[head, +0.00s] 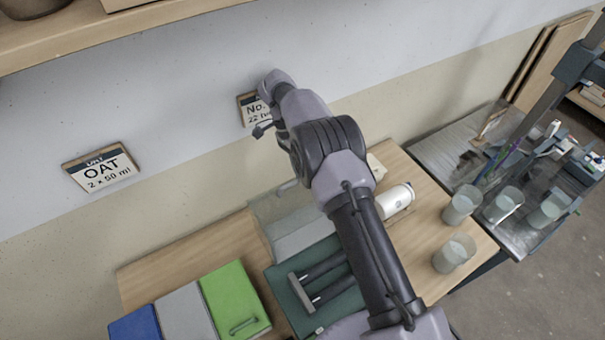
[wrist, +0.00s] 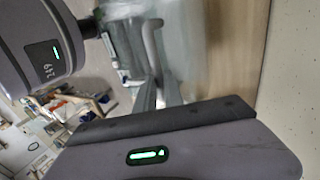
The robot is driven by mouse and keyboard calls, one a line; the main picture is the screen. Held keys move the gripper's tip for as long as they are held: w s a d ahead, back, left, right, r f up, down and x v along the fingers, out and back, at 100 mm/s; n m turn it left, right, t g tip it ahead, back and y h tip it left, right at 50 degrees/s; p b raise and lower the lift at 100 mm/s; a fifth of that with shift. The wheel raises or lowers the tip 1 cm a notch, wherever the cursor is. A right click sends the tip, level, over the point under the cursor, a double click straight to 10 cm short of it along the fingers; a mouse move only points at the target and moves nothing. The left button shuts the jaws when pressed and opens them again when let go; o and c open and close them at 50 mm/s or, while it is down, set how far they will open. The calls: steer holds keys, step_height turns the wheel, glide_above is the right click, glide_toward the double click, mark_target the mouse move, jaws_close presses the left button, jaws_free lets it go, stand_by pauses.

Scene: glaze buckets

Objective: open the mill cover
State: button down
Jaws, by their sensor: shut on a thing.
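The mill is a dark green unit (head: 340,307) with two black rollers, in the head view's lower middle, partly behind my arm. Its clear mill cover (head: 264,215) is on the wall side, off the visible front rollers, and looks raised; its exact angle is hard to judge. A grey handle (head: 288,186) shows at its upper edge. In the wrist view the clear cover (wrist: 190,40) and a curved grey handle (wrist: 151,50) appear beyond my gripper's body. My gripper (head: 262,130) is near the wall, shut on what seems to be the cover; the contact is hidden.
Blue, grey and green (head: 234,295) panels lie left of the mill. Wall signs (head: 100,167) and a shelf (head: 130,25) lie behind. Bare wood (head: 170,268) shows at the left.

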steer(key=shift+f, duration=0.1)
steer(key=c, duration=1.5)
jaws_free()
steer(key=shift+o, duration=0.2)
steer(key=shift+r, duration=0.3)
step_height(320, 180, up, 3)
steer(key=shift+f, duration=0.1)
steer(key=s+d+r+b, duration=0.1)
steer(key=s+d, duration=0.1)
steer(key=s, duration=0.5)
steer(key=s+d+b, duration=0.2)
steer(key=s+d, duration=0.1)
steer(key=s, duration=0.5)
steer(key=shift+d+r, duration=0.3)
steer(key=shift+r, duration=0.05)
